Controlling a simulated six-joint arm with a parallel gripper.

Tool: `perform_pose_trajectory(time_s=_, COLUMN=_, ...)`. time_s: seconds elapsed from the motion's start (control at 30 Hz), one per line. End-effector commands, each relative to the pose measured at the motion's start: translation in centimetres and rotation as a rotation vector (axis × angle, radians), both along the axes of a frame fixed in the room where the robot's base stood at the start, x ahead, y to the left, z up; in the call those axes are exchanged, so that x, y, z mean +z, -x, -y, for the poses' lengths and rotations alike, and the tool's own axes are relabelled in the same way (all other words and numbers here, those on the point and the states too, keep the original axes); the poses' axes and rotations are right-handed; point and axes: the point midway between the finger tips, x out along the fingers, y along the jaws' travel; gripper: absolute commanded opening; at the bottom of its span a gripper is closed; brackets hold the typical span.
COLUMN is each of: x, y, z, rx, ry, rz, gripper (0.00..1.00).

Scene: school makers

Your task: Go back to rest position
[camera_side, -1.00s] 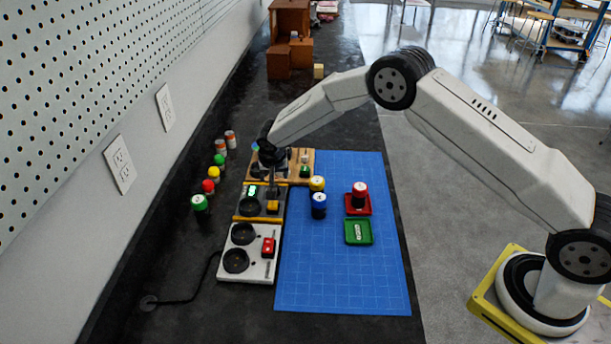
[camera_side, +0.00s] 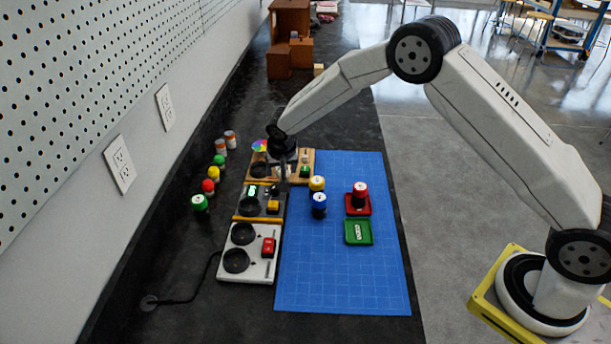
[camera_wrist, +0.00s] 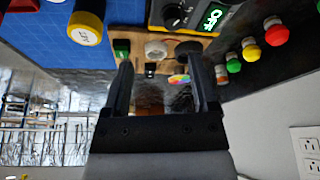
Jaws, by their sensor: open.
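My gripper (camera_side: 283,172) is open and empty, pointing down above the wooden-base device (camera_side: 308,155) and the far end of the dark device (camera_side: 240,207). In the wrist view my gripper's two fingers (camera_wrist: 160,75) are spread apart with nothing between them. My gripper partly hides the wooden-base device in the side view.
A white device (camera_side: 245,268) stands nearer. Several capped jars line the wall side.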

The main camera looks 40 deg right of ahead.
Motion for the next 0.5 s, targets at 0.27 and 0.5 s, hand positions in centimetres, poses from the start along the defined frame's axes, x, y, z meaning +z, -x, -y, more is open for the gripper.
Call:
perform_pose_trajectory(time_s=0.27, x=4.0, y=5.5, z=1.3, rx=0.116, ry=-0.015, rz=-0.047, gripper=0.76)
perform_pose_trajectory(time_s=0.5, x=6.6, y=11.2, z=2.3, rx=0.219, ry=-0.027, rz=-0.078, gripper=0.76)
